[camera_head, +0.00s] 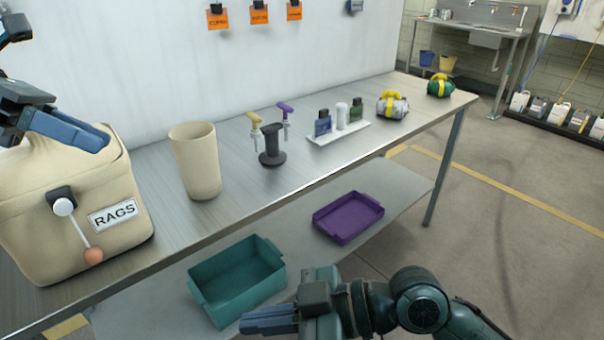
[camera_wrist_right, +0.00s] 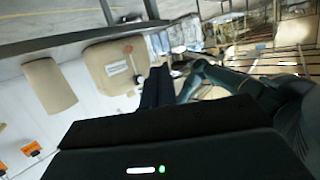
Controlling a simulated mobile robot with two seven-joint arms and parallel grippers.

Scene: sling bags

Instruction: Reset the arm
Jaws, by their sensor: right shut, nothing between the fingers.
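My right gripper (camera_head: 262,321) is in the lower middle of the head view, shut and empty, in front of the bench and near the teal bin. Its dark fingers (camera_wrist_right: 155,88) also show close together in the right wrist view with nothing between them. My left gripper (camera_head: 85,133) is at the left edge, in front of the upper part of the beige RAGS container (camera_head: 120,235). Its blue fingers point right and down; whether they are apart is unclear. No object shows in it.
The metal bench (camera_head: 240,212) holds a beige bin (camera_head: 195,160), a dark stand (camera_head: 271,146) with two spray heads, a white tray (camera_head: 338,133) with bottles, and two small yellow-strapped bags (camera_head: 392,106). The lower shelf holds a teal bin (camera_head: 237,278) and a purple tray (camera_head: 348,217). Floor at right is clear.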

